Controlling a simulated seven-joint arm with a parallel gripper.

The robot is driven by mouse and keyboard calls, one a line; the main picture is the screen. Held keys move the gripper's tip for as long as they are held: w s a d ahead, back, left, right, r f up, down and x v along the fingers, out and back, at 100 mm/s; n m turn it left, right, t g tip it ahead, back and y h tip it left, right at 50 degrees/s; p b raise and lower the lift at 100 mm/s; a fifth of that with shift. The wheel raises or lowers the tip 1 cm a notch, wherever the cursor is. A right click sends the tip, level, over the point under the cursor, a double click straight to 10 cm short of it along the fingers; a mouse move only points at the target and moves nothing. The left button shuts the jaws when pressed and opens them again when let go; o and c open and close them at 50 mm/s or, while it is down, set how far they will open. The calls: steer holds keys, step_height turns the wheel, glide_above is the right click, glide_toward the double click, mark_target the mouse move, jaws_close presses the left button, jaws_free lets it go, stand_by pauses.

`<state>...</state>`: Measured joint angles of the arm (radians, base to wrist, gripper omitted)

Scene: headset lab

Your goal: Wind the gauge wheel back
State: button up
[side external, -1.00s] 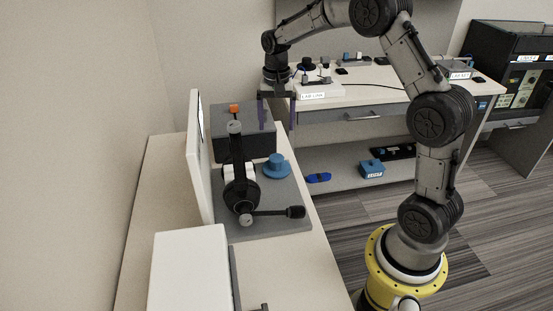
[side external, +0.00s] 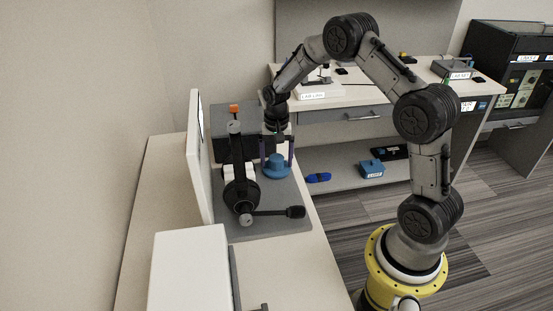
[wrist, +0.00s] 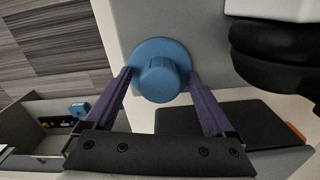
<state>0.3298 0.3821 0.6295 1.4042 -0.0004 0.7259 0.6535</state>
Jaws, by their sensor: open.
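The gauge wheel appears to be the blue round knob on a wider blue disc (side external: 277,169), standing on a grey mat on the near bench. In the wrist view the blue knob (wrist: 160,78) lies between and just beyond the fingertips. My gripper (side external: 277,160) points down over the knob, with a purple finger on either side of it. In the wrist view my gripper (wrist: 157,75) is open, its fingers spread wider than the knob. I cannot tell whether either finger touches the disc.
A black headset (side external: 240,185) with a boom microphone stands left of the knob. A dark box (side external: 226,121) with an orange top piece is behind. A white panel (side external: 194,150) stands at the left and a white box (side external: 188,270) nearer.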

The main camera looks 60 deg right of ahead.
steer(key=shift+c, duration=0.2)
steer(key=c, duration=1.3)
steer(key=shift+n, duration=0.4)
steer(key=n, duration=0.4)
steer(key=shift+n, duration=0.3)
steer(key=n, duration=0.5)
steer(key=shift+d, duration=0.1)
steer(key=n, duration=0.5)
steer(key=shift+n, duration=0.4)
steer(key=n, duration=0.5)
steer(key=shift+n, duration=0.4)
